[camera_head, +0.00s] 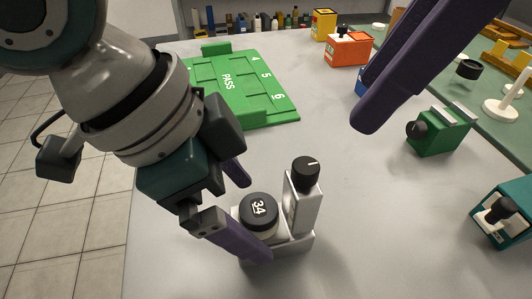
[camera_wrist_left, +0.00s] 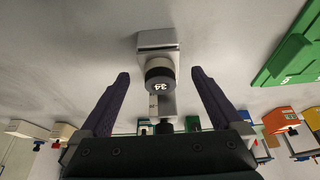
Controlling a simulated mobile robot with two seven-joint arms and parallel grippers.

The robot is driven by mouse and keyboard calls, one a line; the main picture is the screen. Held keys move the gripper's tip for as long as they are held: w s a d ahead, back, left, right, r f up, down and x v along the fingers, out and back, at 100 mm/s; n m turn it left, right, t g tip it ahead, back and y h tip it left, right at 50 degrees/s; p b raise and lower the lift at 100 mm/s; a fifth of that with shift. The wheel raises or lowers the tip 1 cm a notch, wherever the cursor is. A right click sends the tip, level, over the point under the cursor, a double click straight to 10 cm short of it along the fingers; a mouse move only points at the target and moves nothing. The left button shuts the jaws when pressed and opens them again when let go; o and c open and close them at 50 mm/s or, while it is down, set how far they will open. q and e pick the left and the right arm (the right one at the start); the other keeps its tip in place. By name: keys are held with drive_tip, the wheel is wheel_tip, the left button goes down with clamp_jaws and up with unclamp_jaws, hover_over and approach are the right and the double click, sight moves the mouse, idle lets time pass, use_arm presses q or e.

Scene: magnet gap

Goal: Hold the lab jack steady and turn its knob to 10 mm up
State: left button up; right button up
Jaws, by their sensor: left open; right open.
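The lab jack appears to be the small silver-grey device (camera_head: 303,210) near the front middle of the table, standing upright. Its post carries a black knob (camera_head: 306,172) with a white line. Beside the post is a round black-topped part (camera_head: 259,207) marked 34, also seen in the left wrist view (camera_wrist_left: 160,82). My left gripper (camera_head: 251,216) is open, its purple fingers on either side of the round part; contact cannot be told. My right gripper (camera_head: 385,95) is open and empty, above the table at the upper right, away from the knob.
A green box (camera_head: 440,130) and a teal box (camera_head: 503,215) stand at the right, an orange box (camera_head: 350,48) at the back. The table around the jack's right side is clear.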

use_arm(q)
drive_tip(key=x, duration=0.6)
drive_tip(key=shift+c, duration=0.2)
